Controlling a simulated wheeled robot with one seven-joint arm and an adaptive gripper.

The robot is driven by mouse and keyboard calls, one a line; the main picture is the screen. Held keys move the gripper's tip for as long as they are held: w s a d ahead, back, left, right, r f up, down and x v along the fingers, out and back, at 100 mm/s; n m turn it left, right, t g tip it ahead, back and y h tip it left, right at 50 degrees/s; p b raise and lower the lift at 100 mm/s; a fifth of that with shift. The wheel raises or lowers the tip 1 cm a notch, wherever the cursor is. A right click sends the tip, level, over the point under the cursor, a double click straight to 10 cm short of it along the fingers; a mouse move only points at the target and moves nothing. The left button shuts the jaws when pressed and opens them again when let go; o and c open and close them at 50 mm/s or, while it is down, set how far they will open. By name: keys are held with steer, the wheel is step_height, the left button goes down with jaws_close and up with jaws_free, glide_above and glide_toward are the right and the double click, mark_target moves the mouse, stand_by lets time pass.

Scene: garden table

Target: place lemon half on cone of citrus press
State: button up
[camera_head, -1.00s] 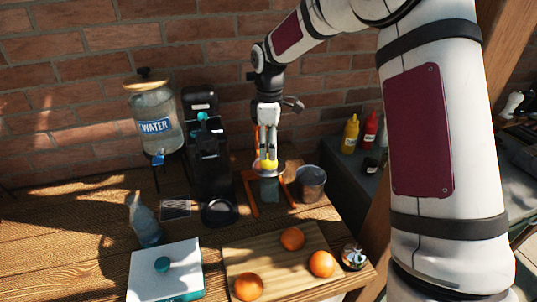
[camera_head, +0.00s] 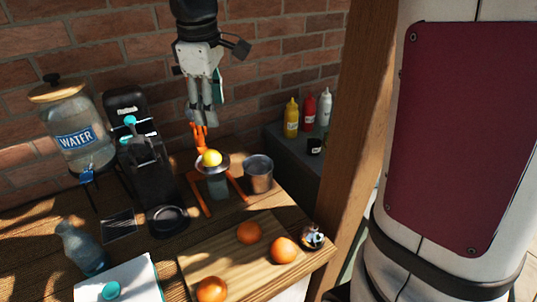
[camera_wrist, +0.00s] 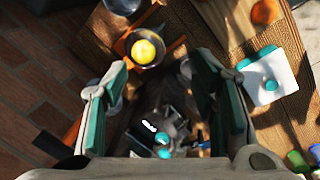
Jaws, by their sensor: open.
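The yellow lemon half (camera_head: 212,158) sits on top of the citrus press (camera_head: 221,172), in its round metal bowl, with the cone hidden beneath it. The press has orange legs and an orange upright part behind the bowl. In the wrist view the lemon half (camera_wrist: 143,52) shows inside the dark round bowl, beyond the fingers. My gripper (camera_head: 205,122) is above and behind the press in the head view, apart from the lemon half. Its fingers (camera_wrist: 165,110) are open with nothing held between them.
A metal cup (camera_head: 258,174) stands right of the press. A black coffee machine (camera_head: 146,165) and a water dispenser (camera_head: 75,135) stand left. Several oranges lie on or by the cutting board (camera_head: 228,262). A glass bottle (camera_head: 83,250) and white-lidded box (camera_head: 135,280) are in front.

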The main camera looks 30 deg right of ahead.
steer(key=s+m+t+y, duration=0.1)
steer(key=s+m+t, duration=0.3)
steer(key=s, duration=1.7)
steer(key=m, duration=0.5)
steer(key=shift+s+d+m, duration=0.3)
steer(key=shift+d, duration=0.05)
